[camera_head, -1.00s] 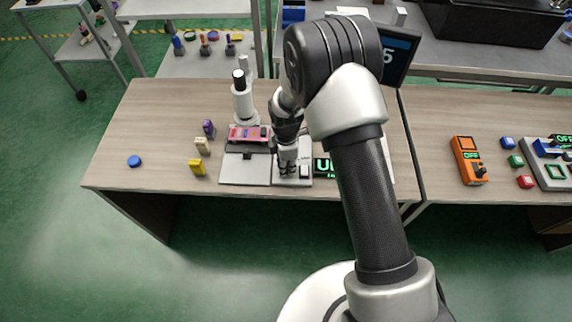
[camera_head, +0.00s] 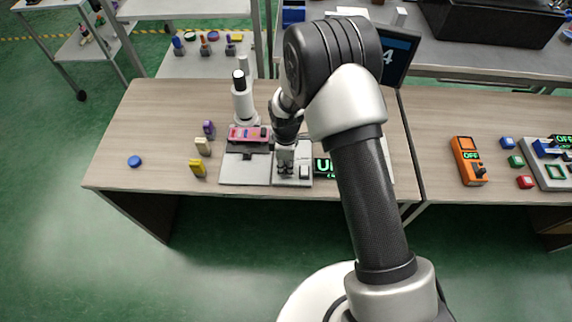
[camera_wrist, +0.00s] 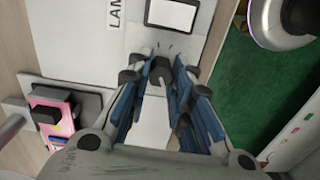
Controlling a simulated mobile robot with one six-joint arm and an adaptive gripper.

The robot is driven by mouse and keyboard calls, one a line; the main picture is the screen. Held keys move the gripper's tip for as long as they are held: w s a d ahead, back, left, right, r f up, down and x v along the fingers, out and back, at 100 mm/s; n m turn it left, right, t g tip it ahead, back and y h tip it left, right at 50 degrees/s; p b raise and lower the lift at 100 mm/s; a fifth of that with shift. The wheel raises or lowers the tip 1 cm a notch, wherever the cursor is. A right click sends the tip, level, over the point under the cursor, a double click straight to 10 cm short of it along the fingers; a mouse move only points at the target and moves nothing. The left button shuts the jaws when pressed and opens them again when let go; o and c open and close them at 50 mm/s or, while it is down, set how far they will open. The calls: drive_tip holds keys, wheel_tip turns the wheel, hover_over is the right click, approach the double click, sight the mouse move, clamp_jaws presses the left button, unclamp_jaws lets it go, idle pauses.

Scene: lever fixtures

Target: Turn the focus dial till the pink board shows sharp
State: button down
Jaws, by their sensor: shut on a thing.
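The pink board (camera_head: 247,133) lies on a dark holder at the foot of a white microscope-like stand (camera_head: 243,100). In the head view my gripper (camera_head: 284,170) hides the dial.
A green-lit display (camera_head: 323,167) stands right beside my gripper, partly behind my arm. A monitor (camera_head: 397,54) shows a 4. Purple (camera_head: 208,128), cream (camera_head: 202,146) and yellow (camera_head: 198,168) pieces and a blue disc (camera_head: 134,161) stand left. An orange box (camera_head: 468,160) is right.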

drive_tip(key=m, duration=1.4)
drive_tip(key=shift+d+m, duration=0.1)
drive_tip(key=shift+m, duration=0.2)
drive_tip(key=m, duration=1.1)
drive_tip(key=shift+m, duration=0.3)
drive_tip(key=c, duration=1.4)
unclamp_jaws()
drive_tip(key=shift+c, duration=0.2)
